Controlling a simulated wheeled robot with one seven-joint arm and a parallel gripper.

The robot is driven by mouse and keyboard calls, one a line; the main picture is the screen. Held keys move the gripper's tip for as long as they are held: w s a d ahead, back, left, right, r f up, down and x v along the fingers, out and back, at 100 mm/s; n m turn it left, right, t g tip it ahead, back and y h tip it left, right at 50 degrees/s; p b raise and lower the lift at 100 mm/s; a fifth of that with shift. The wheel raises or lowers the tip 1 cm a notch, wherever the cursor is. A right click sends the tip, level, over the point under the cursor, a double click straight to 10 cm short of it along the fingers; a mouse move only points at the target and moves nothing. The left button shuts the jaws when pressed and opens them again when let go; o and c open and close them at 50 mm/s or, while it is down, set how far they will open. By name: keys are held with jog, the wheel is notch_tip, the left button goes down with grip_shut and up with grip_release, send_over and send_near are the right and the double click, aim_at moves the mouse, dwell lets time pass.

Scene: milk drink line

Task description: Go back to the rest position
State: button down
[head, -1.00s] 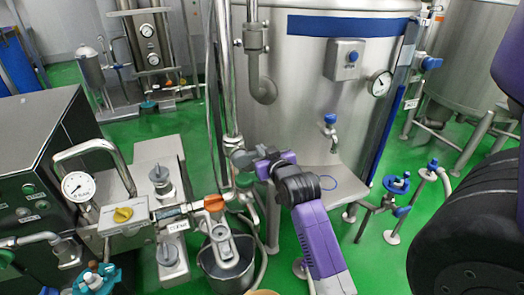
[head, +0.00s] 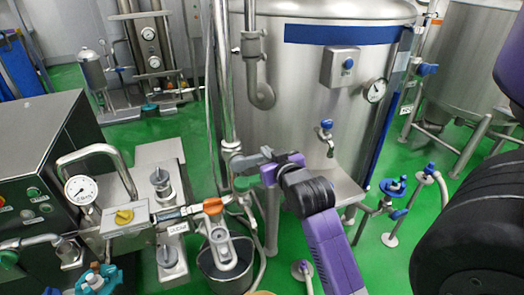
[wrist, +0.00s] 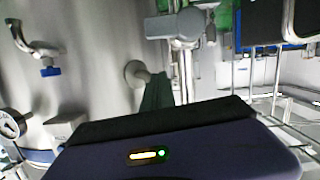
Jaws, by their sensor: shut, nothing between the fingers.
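My gripper (head: 250,161) shows small and grey in the head view, at the left end of my purple arm. It is shut and empty. It is in front of the large steel tank, close to the upright pipe (head: 231,125) in the picture; I cannot tell whether they touch. The rest of my arm runs down to the bottom edge. In the wrist view a dark purple housing with a lit indicator fills the bottom, and no fingertips can be made out.
The steel tank (head: 305,95) has a small tap (head: 326,128) and a gauge (head: 375,90). An orange-handled valve (head: 213,206) stands above a bucket (head: 225,272) on the left. Blue-handled floor valves (head: 394,187) stand on the right. Green floor (head: 420,225) is open between.

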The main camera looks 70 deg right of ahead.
jog(key=v, duration=0.3)
jog(key=shift+s+a+r, duration=0.1)
jog(key=shift+s+a, duration=0.15)
jog(key=w+a+r+n+t+y, duration=0.15)
jog(key=a+n+t, duration=0.35)
jog(key=a, duration=0.8)
jog(key=s+a+f+n+y, duration=0.1)
jog(key=s+a+f+y, duration=0.2)
jog(key=a, duration=0.5)
jog(key=s+a+f+n+y+b, duration=0.1)
jog(key=s+a+f+y, duration=0.3)
jog(key=s+a, duration=0.2)
jog(key=s+a+f+n+y+b, duration=0.1)
jog(key=s+a, duration=0.4)
jog(key=a, duration=0.5)
notch_tip(320, 180, down, 3)
jog(key=shift+a+r+n+y, duration=0.15)
jog(key=shift+n+y, duration=0.35)
jog(key=shift+y, duration=0.65)
